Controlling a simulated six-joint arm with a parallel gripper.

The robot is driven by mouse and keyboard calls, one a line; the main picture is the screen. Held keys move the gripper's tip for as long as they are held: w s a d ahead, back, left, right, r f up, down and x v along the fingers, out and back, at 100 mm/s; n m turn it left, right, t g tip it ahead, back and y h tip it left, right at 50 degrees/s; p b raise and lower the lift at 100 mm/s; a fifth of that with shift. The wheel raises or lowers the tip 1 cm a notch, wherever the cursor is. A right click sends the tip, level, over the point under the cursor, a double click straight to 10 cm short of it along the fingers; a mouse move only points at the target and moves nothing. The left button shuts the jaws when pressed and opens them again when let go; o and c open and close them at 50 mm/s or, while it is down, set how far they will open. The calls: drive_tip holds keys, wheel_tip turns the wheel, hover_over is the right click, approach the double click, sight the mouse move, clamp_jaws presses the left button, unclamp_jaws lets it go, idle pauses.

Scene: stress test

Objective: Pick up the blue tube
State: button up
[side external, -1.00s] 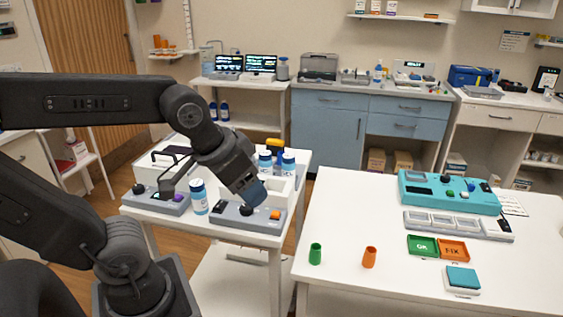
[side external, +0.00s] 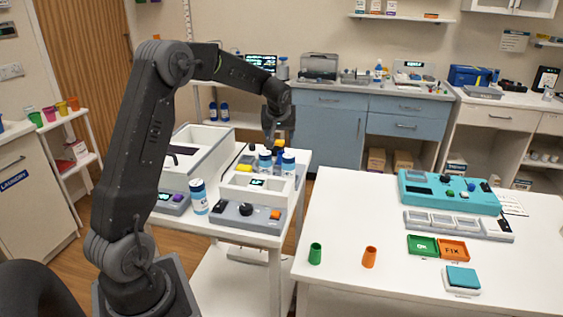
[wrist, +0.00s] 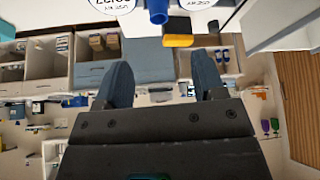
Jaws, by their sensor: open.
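A small blue tube (wrist: 157,9) shows at the top edge of the wrist view, between two white round labelled surfaces, with a yellow block (wrist: 178,41) just beside it. Its top end is cut off by the frame. In the side view my gripper (side external: 279,138) hangs over the back of the white cart, above the blue-capped bottles (side external: 288,164). The tube is hard to make out there, close to the fingers. In the wrist view my gripper (wrist: 163,78) has its two dark fingers spread apart with nothing between them.
The white cart (side external: 262,240) carries bottles, a white box (side external: 205,150) and grey control units (side external: 245,217). The white table (side external: 400,280) at right holds a teal device (side external: 450,190), green and orange cups and trays. Blue cabinets (side external: 330,130) stand behind.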

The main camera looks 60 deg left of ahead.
approach(281, 154)
drive_tip(key=f, duration=0.3)
drive_tip(key=shift+w+a+f, duration=0.1)
drive_tip(key=shift+w+a, duration=0.1)
drive_tip(key=shift+a, duration=0.15)
drive_tip(key=shift+x, duration=2.9)
drive_tip(key=shift+w, duration=0.15)
drive_tip(key=shift+c, duration=0.2)
drive_tip(key=shift+d, duration=0.1)
drive_tip(key=c, duration=0.9)
drive_tip(key=shift+c, duration=0.3)
